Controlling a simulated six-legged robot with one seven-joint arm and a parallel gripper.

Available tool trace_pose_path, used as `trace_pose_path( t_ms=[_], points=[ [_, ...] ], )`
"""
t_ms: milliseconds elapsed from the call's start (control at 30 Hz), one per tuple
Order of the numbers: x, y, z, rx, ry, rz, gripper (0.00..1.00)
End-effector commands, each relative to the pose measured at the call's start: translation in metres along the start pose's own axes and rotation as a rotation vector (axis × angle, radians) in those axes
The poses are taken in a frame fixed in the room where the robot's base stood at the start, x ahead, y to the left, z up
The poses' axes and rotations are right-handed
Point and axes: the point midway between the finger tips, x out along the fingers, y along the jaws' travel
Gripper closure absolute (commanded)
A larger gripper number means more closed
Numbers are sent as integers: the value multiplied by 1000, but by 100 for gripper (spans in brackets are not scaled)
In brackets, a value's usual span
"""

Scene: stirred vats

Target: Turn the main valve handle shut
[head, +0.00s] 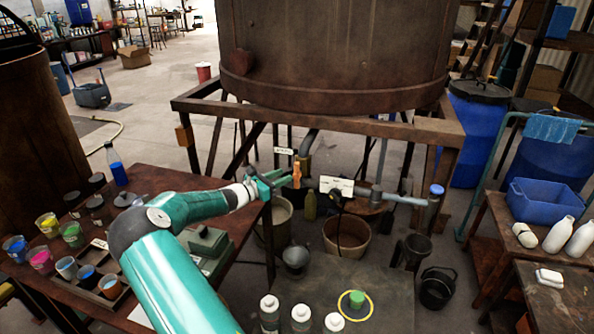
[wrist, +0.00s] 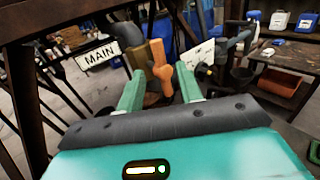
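The orange main valve handle (head: 297,172) stands upright on the pipe under the big vat, beside a small white label (head: 283,151). In the wrist view the label (wrist: 98,55) reads MAIN, and the orange handle (wrist: 159,63) shows between and just beyond my fingertips. My gripper (head: 277,181) is open, its green fingers apart on either side of the handle in the wrist view (wrist: 159,72). I cannot tell whether either finger touches it.
A second white label (head: 336,186) and a grey lever pipe (head: 405,199) are to the right. The vat's rusty frame (head: 330,118) surrounds the valve. Buckets (head: 346,235) stand below. A table with paint cups (head: 47,224) is at left, and bottles (head: 301,318) stand in front.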

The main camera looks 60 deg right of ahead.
Motion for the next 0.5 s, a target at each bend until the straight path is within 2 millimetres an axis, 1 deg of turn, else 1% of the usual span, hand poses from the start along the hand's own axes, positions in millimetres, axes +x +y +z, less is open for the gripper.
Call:
trace_pose_path(
  t_ms=[33,233,400,500],
  points=[
    [12,-1,0,0,-1,-3,64],
    [49,-1,0,0,-1,-2,64],
    [69,0,-1,0,0,-1,64],
    [73,0,0,0,0,0,64]
  ],
)
